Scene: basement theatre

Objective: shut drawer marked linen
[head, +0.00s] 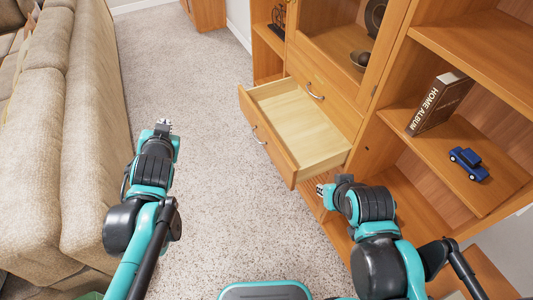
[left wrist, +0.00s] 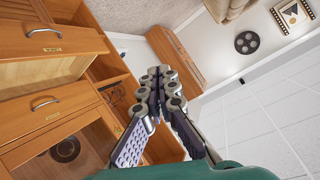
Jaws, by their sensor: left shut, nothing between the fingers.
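An open, empty drawer (head: 298,122) sticks out of the wooden cabinet, below a shut drawer (head: 318,88). The open drawer's front and handle also show in the left wrist view (left wrist: 80,42). A small label sits by its handle, too small to read. My left gripper (head: 163,124) is over the carpet, left of the drawer front and clear of it. Its fingers are together and empty in the left wrist view (left wrist: 150,85). My right gripper (head: 324,190) is close to the near corner of the drawer front; I cannot tell whether they touch. Its fingers are too small to judge.
A beige sofa (head: 40,150) stands along the left, with a carpet aisle (head: 210,180) between it and the cabinet. Open shelves on the right hold a book (head: 438,103) and a blue toy car (head: 468,163). A film reel (left wrist: 248,42) hangs on the wall.

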